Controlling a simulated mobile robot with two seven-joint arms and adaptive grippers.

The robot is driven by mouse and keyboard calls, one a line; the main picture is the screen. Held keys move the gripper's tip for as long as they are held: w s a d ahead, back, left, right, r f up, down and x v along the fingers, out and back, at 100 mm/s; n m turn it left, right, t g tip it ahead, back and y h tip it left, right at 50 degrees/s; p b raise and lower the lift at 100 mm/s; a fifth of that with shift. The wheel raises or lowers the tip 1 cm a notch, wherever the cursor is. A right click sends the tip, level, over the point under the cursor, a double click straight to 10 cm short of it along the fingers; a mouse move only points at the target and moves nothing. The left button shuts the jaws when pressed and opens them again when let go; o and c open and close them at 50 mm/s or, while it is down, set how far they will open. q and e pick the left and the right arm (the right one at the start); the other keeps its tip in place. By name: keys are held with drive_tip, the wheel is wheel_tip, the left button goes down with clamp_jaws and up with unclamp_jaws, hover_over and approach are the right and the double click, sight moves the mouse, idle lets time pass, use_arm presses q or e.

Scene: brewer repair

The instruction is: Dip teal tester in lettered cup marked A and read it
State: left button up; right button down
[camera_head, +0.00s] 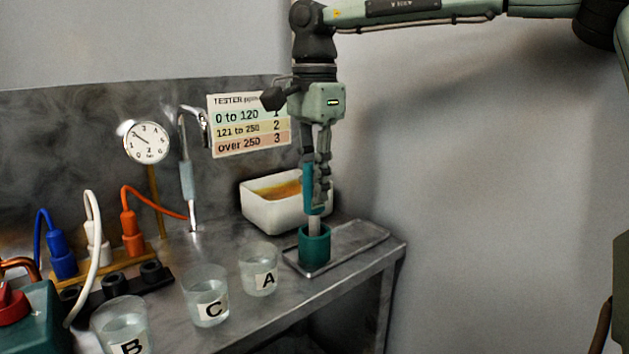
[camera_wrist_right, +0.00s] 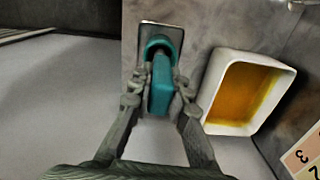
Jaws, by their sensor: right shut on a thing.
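My right gripper (camera_head: 322,185) is shut on the teal tester (camera_head: 308,190). The tester is upright, its pale lower shaft reaching down to the teal holder (camera_head: 314,246) on the grey tray; whether the tip is inside cannot be told exactly. In the right wrist view the fingers (camera_wrist_right: 160,90) clasp the tester (camera_wrist_right: 162,88) above the holder (camera_wrist_right: 160,45). Cup A (camera_head: 259,271) stands left of the holder, cup C (camera_head: 205,297) further left, and cup B (camera_head: 121,325) nearest. All three are clear cups with liquid. My left gripper is not visible.
A white tub (camera_head: 270,215) with amber contents stands behind the holder, also in the wrist view (camera_wrist_right: 228,128). A chart (camera_head: 248,148) gives tester ranges. A dial (camera_head: 147,142), a tap (camera_head: 187,180) and plugs with cables (camera_head: 62,258) stand left. The table's right edge is close.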

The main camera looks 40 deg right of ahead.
drive_tip(key=shift+f, duration=0.35)
idle(0.3)
drive_tip(key=c, duration=1.4)
unclamp_jaws()
drive_tip(key=shift+o, duration=0.3)
drive_tip(key=o, duration=0.5)
